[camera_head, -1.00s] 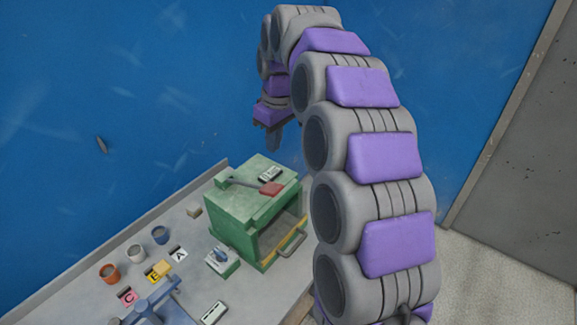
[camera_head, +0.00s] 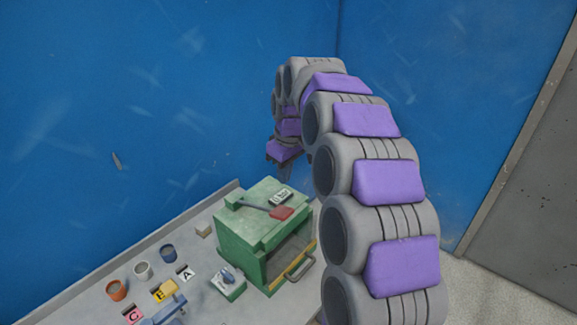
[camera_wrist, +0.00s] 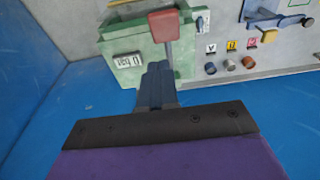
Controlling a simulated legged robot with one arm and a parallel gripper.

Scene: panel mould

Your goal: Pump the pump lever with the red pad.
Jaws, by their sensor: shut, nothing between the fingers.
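The pump lever is a grey bar (camera_head: 252,206) with a red pad (camera_head: 281,213) at its end, lying across the top of a green box (camera_head: 247,235). In the wrist view the red pad (camera_wrist: 163,26) stands just beyond my fingertips, with the green box (camera_wrist: 133,72) behind it. My gripper (camera_wrist: 157,68) is shut and empty, its dark fingers pointing toward the pad. I see no contact between them. In the head view my gripper (camera_head: 286,172) hangs above and behind the box, its fingers small and partly unclear.
A label plate (camera_head: 281,197) lies on the box top. A handle (camera_head: 299,266) sticks out of its front. A small switch box (camera_head: 228,283), several cups and letter tags stand left on the grey bench (camera_head: 205,260). A blue wall (camera_head: 120,90) rises behind.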

